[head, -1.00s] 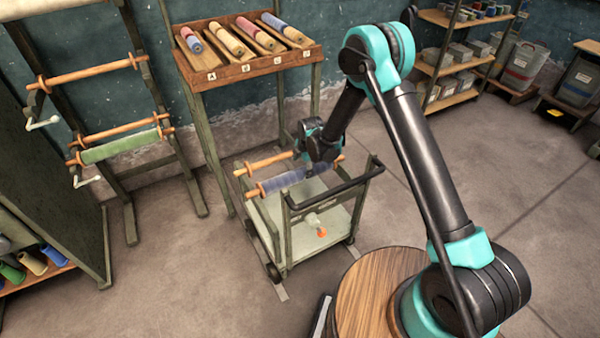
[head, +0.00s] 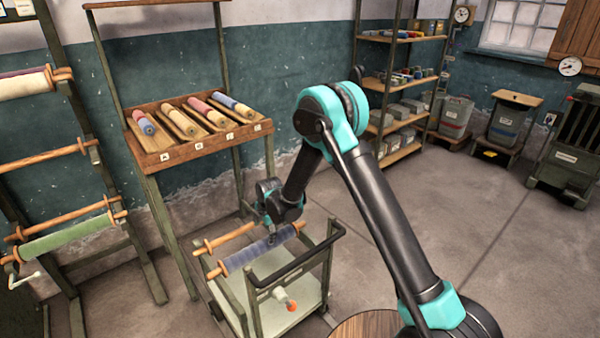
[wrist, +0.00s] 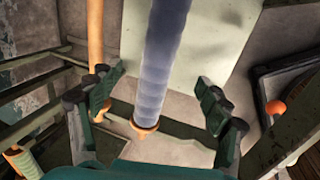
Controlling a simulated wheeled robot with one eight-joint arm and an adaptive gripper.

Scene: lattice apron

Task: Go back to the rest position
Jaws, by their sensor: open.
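My gripper (head: 272,240) is over the cart (head: 262,318), close to a blue roll on a wooden roller (head: 245,257). In the wrist view my gripper (wrist: 160,92) is open, with its two fingers spread on either side of the blue roll (wrist: 164,65). The fingers look apart from the roll. The roll lies across the top of the cart beside a bare wooden roller (head: 224,239). In the head view my wrist partly hides the roll's far part.
A slanted rack (head: 213,144) with several cloth rolls stands behind the cart. A roller stand (head: 150,245) with a green roll (head: 72,236) is at the left. Shelves (head: 410,80) and bins (head: 505,125) line the back right. Open floor (head: 440,220) lies to the right.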

